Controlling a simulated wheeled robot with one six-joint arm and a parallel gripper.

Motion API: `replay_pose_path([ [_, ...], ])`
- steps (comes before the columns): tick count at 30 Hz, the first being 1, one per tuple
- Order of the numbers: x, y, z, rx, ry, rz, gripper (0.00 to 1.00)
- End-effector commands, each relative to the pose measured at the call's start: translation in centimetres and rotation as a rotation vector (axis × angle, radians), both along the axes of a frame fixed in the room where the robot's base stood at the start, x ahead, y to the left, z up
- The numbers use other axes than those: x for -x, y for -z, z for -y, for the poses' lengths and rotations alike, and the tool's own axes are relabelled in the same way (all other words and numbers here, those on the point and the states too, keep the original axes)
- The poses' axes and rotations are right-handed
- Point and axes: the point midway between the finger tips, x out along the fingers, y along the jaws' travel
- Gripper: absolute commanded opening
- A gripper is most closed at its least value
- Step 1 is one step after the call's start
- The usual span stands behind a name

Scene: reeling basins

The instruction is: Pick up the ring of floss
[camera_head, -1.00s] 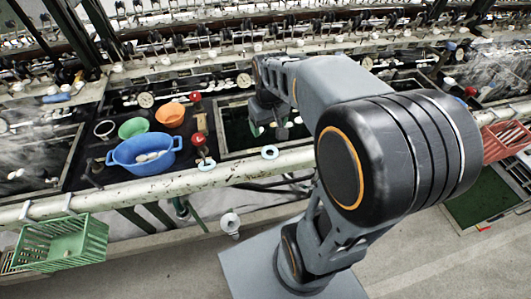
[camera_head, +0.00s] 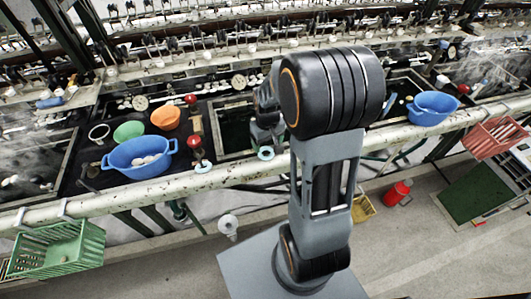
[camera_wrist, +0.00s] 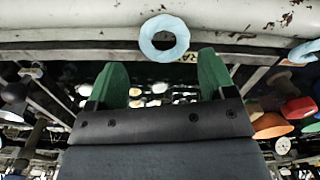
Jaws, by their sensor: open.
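A pale blue ring of floss (camera_head: 265,158) lies on the pale front rail of the basin bench, right by my gripper (camera_head: 266,138) in the head view. In the wrist view the ring (camera_wrist: 181,38) is near the top centre, against the rail, just beyond my gripper (camera_wrist: 162,82). The two green fingers are spread wide with nothing between them. The ring appears ahead of the fingertips, not between them. A second pale ring-like thing (camera_wrist: 303,52) is cut off at the right edge of the wrist view.
A blue basin (camera_head: 139,166) with pale cocoons, a green bowl (camera_head: 129,130) and an orange bowl (camera_head: 165,119) stand left. Another blue basin (camera_head: 432,109) stands right. The rail (camera_head: 110,196) runs in front. A green crate (camera_head: 57,249) and a red crate (camera_head: 494,137) are at the sides.

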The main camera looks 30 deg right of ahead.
Motion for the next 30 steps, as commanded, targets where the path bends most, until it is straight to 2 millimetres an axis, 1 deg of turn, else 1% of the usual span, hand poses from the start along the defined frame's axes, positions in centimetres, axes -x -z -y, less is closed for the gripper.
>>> replay_pose_path([
  [3,0.2,1.7,0.1,-0.001,0.001,-0.005,0.76],
  [8,0.2,3.5,0.1,-0.001,0.000,-0.004,0.76],
  [12,0.1,4.0,0.1,0.000,0.000,-0.002,0.76],
  [18,0.1,4.0,0.1,0.000,0.000,-0.001,0.76],
  [27,0.1,4.0,0.1,0.000,0.000,-0.001,0.48],
  [30,0.1,4.0,0.1,0.000,0.000,-0.001,0.48],
])
